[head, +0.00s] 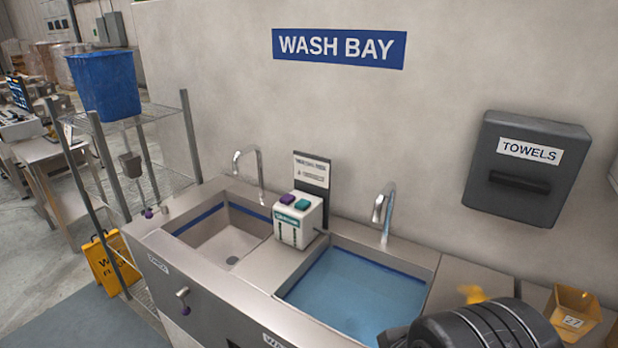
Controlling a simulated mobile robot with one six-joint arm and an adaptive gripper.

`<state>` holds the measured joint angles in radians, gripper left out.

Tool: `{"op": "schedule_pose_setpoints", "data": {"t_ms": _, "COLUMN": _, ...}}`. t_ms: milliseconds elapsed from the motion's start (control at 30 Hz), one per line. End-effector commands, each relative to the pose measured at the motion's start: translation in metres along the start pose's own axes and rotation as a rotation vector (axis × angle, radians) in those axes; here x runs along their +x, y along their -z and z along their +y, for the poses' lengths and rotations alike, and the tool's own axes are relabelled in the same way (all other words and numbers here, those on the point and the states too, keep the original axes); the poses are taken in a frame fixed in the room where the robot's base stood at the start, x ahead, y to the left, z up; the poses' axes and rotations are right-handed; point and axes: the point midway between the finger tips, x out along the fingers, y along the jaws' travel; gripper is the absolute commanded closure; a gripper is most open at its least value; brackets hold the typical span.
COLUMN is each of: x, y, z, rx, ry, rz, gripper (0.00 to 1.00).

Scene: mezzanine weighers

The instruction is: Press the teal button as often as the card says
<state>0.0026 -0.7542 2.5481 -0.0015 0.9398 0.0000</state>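A white box (291,232) stands on the ledge between the two basins. On its top are a purple button (287,199) on the left and a teal button (302,204) on the right. A card (311,171) on a dark upright panel stands behind the box; its print is too small to read. The box front carries a teal label and dark markings. A dark part of my arm shows at the bottom right, apart from the box. My gripper's fingers are not in view.
The left basin (215,238) is empty; the right basin (350,292) holds blue water. Curved taps rise behind both. A towel dispenser (525,170) hangs at right. A yellow object (472,293) and a yellow bin (572,312) lie near my arm. A wire rack with a blue tub (105,85) stands left.

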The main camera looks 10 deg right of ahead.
Motion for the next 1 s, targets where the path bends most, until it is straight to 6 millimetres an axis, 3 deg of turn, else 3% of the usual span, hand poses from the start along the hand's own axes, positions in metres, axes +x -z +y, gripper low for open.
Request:
{"op": "schedule_pose_setpoints", "data": {"t_ms": 700, "x": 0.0, "y": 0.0, "z": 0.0, "rx": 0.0, "ry": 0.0, "rz": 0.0, "gripper": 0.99}}
{"op": "schedule_pose_setpoints", "data": {"t_ms": 1000, "x": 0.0, "y": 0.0, "z": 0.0, "rx": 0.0, "ry": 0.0, "rz": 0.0, "gripper": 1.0}}
